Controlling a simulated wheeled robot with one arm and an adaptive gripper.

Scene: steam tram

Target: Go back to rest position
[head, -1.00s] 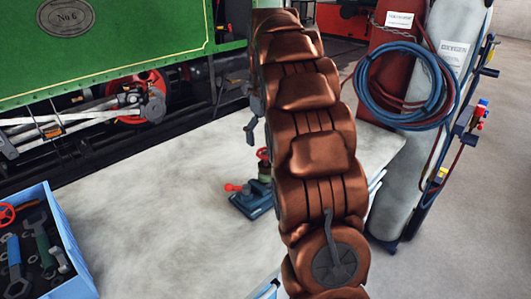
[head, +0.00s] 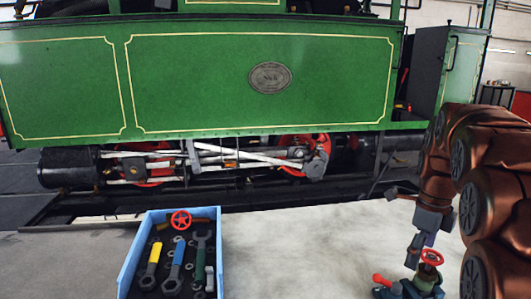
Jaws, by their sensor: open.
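My copper-coloured arm (head: 490,190) fills the right edge of the head view. My gripper (head: 416,250) hangs at its end, pointing down, small and dark. It is open, with nothing visible between its fingers. It appears just above or beside a blue fitting (head: 423,280) with a red handwheel (head: 432,257) on the pale tabletop. I cannot tell whether they touch.
A blue tray (head: 133,256) at front left holds several spanners, nuts and a red handwheel (head: 181,219). The pale tabletop (head: 310,250) between tray and arm is clear. A green steam tram (head: 200,85) stands behind.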

